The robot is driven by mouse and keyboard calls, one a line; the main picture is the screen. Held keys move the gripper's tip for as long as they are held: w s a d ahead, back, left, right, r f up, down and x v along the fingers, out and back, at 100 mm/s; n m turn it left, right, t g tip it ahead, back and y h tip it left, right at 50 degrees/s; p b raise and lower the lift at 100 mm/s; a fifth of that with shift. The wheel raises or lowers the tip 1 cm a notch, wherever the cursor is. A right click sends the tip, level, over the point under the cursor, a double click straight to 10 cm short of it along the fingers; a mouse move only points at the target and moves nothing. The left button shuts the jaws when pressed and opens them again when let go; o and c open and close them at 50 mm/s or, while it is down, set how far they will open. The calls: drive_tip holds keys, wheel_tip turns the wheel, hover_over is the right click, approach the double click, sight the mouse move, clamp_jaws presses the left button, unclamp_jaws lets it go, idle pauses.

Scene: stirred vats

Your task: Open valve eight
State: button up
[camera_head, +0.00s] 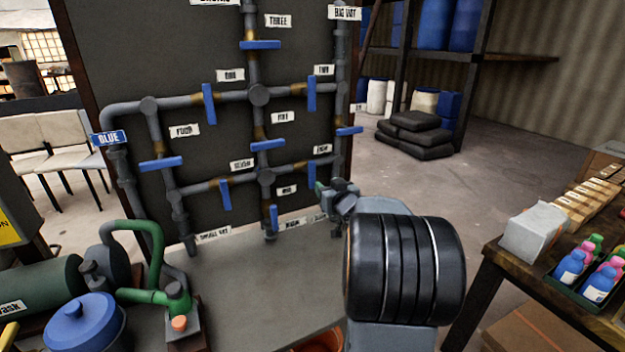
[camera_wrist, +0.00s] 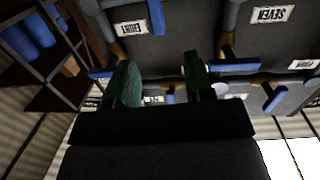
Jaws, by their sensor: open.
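Valve eight's blue handle (camera_head: 311,170) stands upright across a level pipe on the dark panel, just left of the EIGHT label (camera_head: 322,149). In the wrist view, which looks upside down, the handle (camera_wrist: 156,16) is at the top beside the EIGHT label (camera_wrist: 138,28). My gripper (camera_head: 326,190) is just below and right of the handle in the head view. In the wrist view its two green fingers (camera_wrist: 161,76) are apart with nothing held between them. The handle lies beyond the fingertips and appears clear of them.
Valve seven's handle (camera_head: 224,195) is to the left, and a lower blue handle (camera_head: 274,218) is nearby. A horizontal blue handle (camera_head: 349,131) is above right. A green pump (camera_head: 150,297) stands lower left, and a table with bottles (camera_head: 495,258) is at right.

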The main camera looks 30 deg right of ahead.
sight(313, 170)
drive_tip(key=shift+n+t+y, duration=0.3)
drive_tip(key=shift+t+y, duration=0.2)
drive_tip(key=w+d, duration=0.1)
drive_tip(key=w, duration=0.3)
drive_tip(key=w+d, duration=0.1)
drive_tip(key=w, duration=0.4)
drive_tip(key=w+d+f, duration=0.1)
drive_tip(key=w, duration=0.3)
drive_tip(key=shift+w+d, duration=0.15)
drive_tip(key=shift+d, duration=0.05)
clamp_jaws()
